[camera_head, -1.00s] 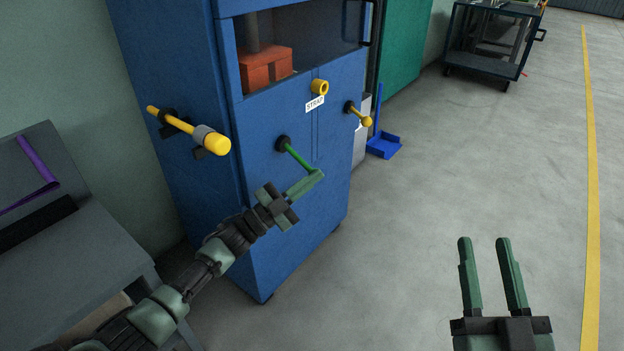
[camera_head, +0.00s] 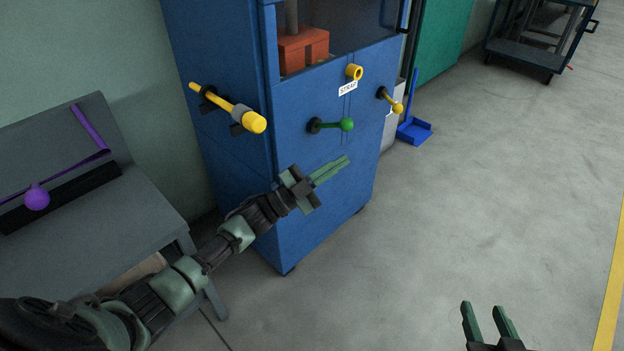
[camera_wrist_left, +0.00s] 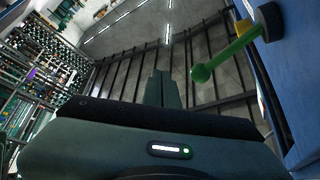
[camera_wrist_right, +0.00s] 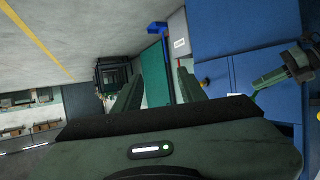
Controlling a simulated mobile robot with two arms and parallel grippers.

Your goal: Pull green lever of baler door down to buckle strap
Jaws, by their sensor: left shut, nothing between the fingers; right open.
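The green lever (camera_head: 332,125) sticks out from the blue baler door (camera_head: 330,170), its shaft about level in the head view and its round knob at the right end. My left gripper (camera_head: 346,160) is shut and empty. Its fingertips are below the knob in the head view, apart from it. In the left wrist view the lever (camera_wrist_left: 225,57) lies to the right of the shut fingers (camera_wrist_left: 162,80). My right gripper (camera_head: 486,305) is open and empty, low at the right over the floor. The STRAP label (camera_head: 348,89) is above the lever.
A yellow handle (camera_head: 230,108) juts from the baler's left side. A yellow ring (camera_head: 354,72) and a small yellow-knobbed lever (camera_head: 391,101) are on its front. A grey bench (camera_head: 110,215) stands left; a blue dustpan (camera_head: 414,130) and cart (camera_head: 535,40) stand behind. Floor at right is clear.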

